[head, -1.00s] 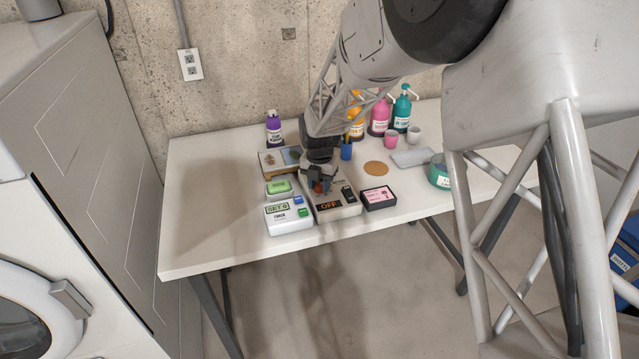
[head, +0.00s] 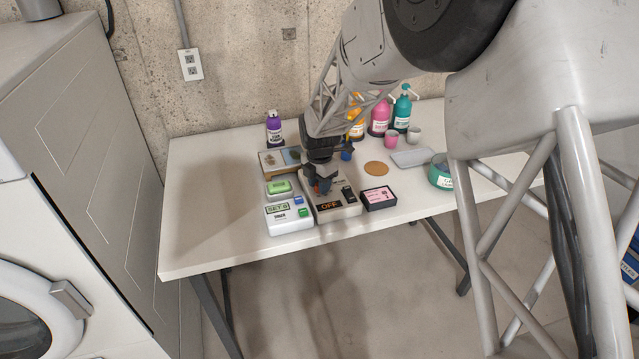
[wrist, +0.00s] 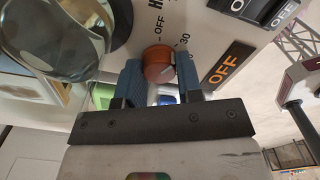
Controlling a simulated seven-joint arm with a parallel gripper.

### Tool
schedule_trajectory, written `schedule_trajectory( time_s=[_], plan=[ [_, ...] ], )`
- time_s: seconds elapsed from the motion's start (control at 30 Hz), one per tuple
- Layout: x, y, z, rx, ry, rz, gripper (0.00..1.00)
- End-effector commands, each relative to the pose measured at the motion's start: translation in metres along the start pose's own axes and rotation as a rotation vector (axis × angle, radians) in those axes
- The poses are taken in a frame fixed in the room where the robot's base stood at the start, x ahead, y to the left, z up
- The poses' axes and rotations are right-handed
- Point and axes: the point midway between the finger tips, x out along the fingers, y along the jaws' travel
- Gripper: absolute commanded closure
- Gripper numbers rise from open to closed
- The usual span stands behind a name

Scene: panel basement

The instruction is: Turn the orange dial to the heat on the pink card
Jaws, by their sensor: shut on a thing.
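The orange dial (wrist: 158,62) sits on the face of the pale control box (head: 348,208), between the two blue fingertips of my gripper (wrist: 160,78) in the wrist view. My gripper is shut on the dial. Printed marks, an OFF and a 30 among them, show around the dial; I cannot make out where its pointer stands. The box's dark display (wrist: 228,65) reads OFF in orange. In the head view my gripper (head: 321,187) hides the dial. The pink card (head: 377,195) lies in a black frame just right of the box; its writing is too small to read.
A white timer (head: 288,218) and a green block on a tray (head: 280,188) are close on the left. A black switch (head: 348,195) is on the box's right side. Bottles and cups stand behind; a teal tin (head: 440,177) is at right. The table's left side is clear.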

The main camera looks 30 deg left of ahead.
Motion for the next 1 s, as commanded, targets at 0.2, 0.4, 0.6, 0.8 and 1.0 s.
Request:
schedule_trajectory(
  time_s=[0.2, 0.4, 0.6, 0.8, 1.0],
  plan=[
    [0.002, -0.001, -0.001, -0.001, 0.001, -0.002, 0.65],
    [0.001, 0.0, 0.0, -0.001, 0.001, -0.001, 0.41],
    [0.001, 0.0, 0.0, -0.001, 0.0, -0.001, 0.41],
    [-0.005, 0.0, 0.0, -0.001, 0.0, 0.001, 0.41],
    [-0.024, 0.0, 0.0, -0.001, -0.001, 0.001, 0.41]
  ],
)
